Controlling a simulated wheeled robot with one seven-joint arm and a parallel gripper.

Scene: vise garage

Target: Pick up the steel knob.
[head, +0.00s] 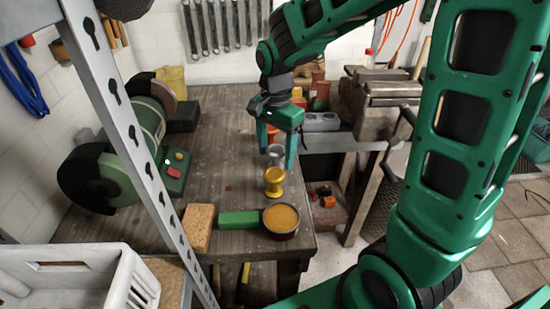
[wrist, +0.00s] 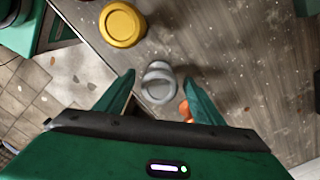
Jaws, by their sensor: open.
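The steel knob (head: 276,153) is a small grey turned knob standing upright on the wooden workbench. In the wrist view the steel knob (wrist: 158,84) shows from above, between the two green fingers. My gripper (head: 277,158) points down over it, open, with a finger to either side; I cannot tell whether either touches it. In the wrist view my gripper (wrist: 159,77) holds nothing visible. A brass-yellow knob (head: 274,181) stands just in front of the steel one; it also shows in the wrist view (wrist: 122,24). An orange thing (wrist: 185,110) is partly hidden behind a finger.
A bowl of orange-yellow contents (head: 281,219), a green block (head: 239,219) and a brown brick (head: 198,227) lie along the bench's front edge. A green bench grinder (head: 125,145) stands left. A vise (head: 380,100) is at right. The bench's middle left is clear.

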